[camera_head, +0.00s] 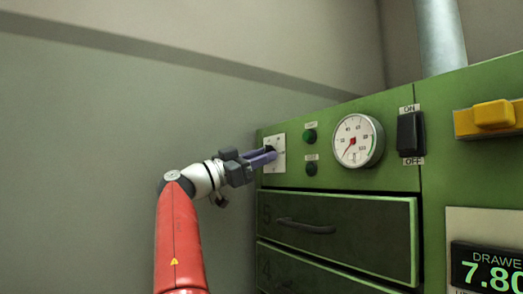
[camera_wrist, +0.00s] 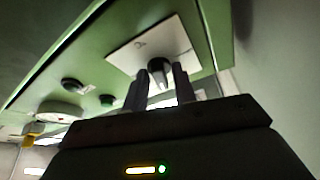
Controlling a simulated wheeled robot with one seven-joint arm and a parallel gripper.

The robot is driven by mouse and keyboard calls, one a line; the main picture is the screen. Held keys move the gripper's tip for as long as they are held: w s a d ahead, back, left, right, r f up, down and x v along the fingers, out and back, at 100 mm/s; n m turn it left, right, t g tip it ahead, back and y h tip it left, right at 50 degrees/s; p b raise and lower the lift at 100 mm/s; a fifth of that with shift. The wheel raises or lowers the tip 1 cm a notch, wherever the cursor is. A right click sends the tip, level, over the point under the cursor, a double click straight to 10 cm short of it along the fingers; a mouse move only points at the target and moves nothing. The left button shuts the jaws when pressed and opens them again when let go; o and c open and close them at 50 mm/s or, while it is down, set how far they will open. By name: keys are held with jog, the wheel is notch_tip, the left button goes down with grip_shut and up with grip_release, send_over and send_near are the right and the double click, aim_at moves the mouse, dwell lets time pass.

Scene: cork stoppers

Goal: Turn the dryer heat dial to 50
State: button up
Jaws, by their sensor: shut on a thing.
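The heat dial is a dark knob (camera_wrist: 158,67) on a white square plate (camera_wrist: 125,55) at the left end of the green dryer panel. The plate also shows in the head view (camera_head: 280,160), where my fingers partly cover it. My gripper (camera_head: 268,154) reaches the plate from the left. In the wrist view its two fingers (camera_wrist: 160,80) stand on either side of the knob, shut on it. The scale numbers on the plate are too small to read, so I cannot tell the dial's setting.
Right of the plate are a green button (camera_head: 310,136), a dark button (camera_head: 311,169), a round gauge (camera_head: 357,141) with its red needle pointing lower left, and a black ON/OFF switch (camera_head: 410,134). A drawer (camera_head: 340,238) with a handle is below.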

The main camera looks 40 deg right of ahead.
jog(key=shift+w+m+g+y+p, duration=0.1)
jog(key=shift+m+g+y+p, duration=0.2)
jog(key=shift+m+g+p, duration=0.75)
jog(key=shift+m+t+b, duration=0.35)
jog(key=shift+m, duration=0.2)
jog(key=o, duration=0.7)
